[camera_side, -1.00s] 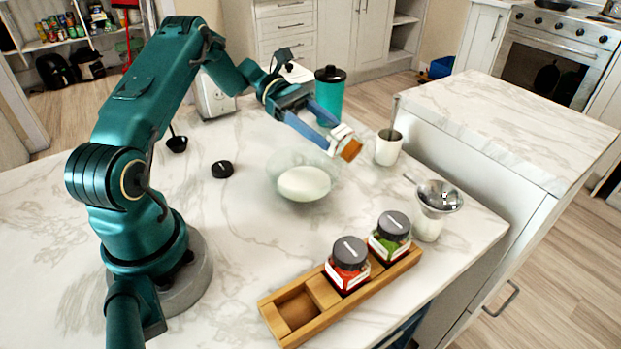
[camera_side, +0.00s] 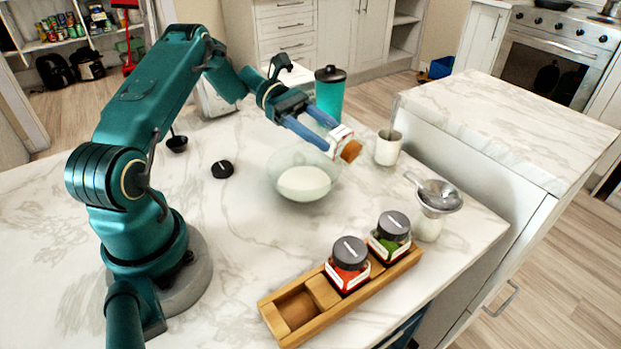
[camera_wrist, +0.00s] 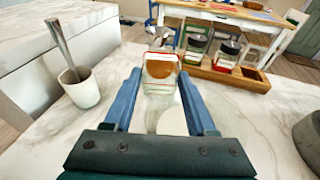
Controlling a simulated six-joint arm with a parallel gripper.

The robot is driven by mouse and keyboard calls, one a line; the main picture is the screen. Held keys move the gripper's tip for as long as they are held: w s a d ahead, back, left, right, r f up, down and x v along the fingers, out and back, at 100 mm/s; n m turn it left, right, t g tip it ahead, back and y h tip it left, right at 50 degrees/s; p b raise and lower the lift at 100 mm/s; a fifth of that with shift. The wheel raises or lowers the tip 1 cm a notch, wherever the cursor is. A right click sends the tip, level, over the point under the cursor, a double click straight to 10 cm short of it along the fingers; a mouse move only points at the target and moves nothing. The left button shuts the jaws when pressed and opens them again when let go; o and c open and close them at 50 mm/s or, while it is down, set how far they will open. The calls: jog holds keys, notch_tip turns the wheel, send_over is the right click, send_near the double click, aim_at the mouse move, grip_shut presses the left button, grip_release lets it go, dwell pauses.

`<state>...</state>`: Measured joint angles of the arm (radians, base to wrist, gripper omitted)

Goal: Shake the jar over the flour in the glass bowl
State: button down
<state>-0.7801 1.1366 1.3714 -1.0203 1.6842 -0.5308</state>
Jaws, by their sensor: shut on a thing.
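My gripper (camera_side: 328,135) is shut on a small glass jar (camera_side: 347,146) with orange-brown powder in it. The jar is tipped over onto its side, with the powder toward the end away from my gripper. It also shows between the blue fingers in the wrist view (camera_wrist: 160,72). The glass bowl (camera_side: 283,165) stands on the marble counter below and a little left of the jar. White flour (camera_side: 304,184) lies in the bowl. The jar is above the bowl's right rim in the side view; I cannot tell exactly how it lines up.
A wooden rack (camera_side: 306,322) holds a red jar (camera_side: 348,266) and a green jar (camera_side: 391,234), with one empty slot. A black lid (camera_side: 222,169) lies left of the bowl. A white cup (camera_side: 388,150), a sieve (camera_side: 440,193) and a teal tumbler (camera_side: 330,96) stand nearby.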

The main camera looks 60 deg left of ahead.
jog(key=shift+a+f+t+h, duration=0.1)
jog(key=shift+f+t+h, duration=0.1)
jog(key=shift+f+h, duration=0.35)
jog(key=shift+a+f+t+h, duration=0.1)
jog(key=shift+f+t+h, duration=0.15)
jog(key=shift+h, duration=0.6)
dwell(2.6)
jog(key=shift+a+r+h, duration=0.2)
jog(key=shift+r+h, duration=0.05)
jog(key=shift+h, duration=0.85)
dwell(1.7)
dwell(0.8)
